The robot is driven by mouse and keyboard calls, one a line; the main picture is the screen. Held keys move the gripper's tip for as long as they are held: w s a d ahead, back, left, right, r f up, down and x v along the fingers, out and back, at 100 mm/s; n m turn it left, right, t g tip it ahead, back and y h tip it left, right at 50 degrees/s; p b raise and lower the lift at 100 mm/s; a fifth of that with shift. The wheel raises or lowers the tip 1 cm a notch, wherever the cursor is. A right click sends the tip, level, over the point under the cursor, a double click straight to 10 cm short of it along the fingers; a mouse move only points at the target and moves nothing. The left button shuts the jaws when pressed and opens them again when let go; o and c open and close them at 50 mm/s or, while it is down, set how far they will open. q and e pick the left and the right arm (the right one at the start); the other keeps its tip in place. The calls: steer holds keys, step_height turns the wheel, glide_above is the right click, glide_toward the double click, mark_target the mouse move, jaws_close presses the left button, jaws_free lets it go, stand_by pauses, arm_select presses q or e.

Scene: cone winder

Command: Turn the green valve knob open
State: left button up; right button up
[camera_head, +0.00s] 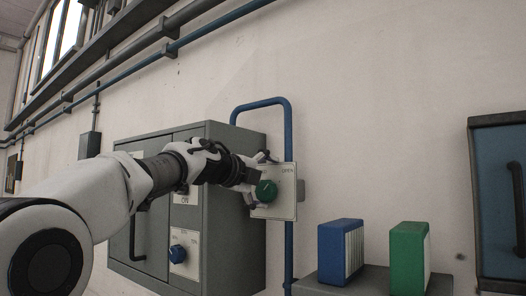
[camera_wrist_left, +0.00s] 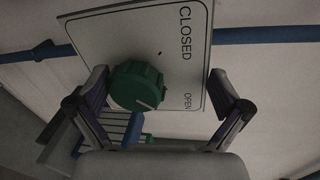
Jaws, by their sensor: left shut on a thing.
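The green valve knob (camera_head: 265,191) sits on a pale plate (camera_head: 289,206) on the wall pipe, right of the grey cabinet. It shows large in the left wrist view (camera_wrist_left: 135,85). The plate (camera_wrist_left: 105,32) there reads CLOSED and OPEN. A pale mark on the knob's rim points towards the lower right, roughly on the OPEN side. The left finger looks close against the knob; contact on the right side is hard to see. My right gripper is out of view.
A blue binder (camera_head: 336,252) and a green binder (camera_head: 407,258) stand on a grey ledge (camera_head: 440,284) to the right. A blue pipe (camera_head: 288,130) runs behind the plate.

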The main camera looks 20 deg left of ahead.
mark_target(262, 182)
arm_select(q)
steer(key=shift+s+a+r+b, duration=0.1)
steer(key=shift+s+r+b, duration=0.15)
steer(key=shift+b, duration=0.4)
steer(key=shift+s+a+f, duration=0.1)
steer(key=shift+s+f, duration=0.05)
steer(key=shift+s, duration=0.1)
steer(key=shift+b+v, duration=0.6)
steer(key=shift+v, duration=0.45)
steer(key=s, duration=0.4)
steer(key=shift+a+b, duration=0.3)
steer(key=shift+a, duration=0.05)
steer(key=shift+s+a, duration=0.1)
steer(key=shift+s, duration=0.2)
steer(key=shift+w+a+f, duration=0.1)
steer(key=shift+a+f, duration=0.15)
steer(key=shift+f, duration=0.1)
steer(key=shift+r, duration=0.1)
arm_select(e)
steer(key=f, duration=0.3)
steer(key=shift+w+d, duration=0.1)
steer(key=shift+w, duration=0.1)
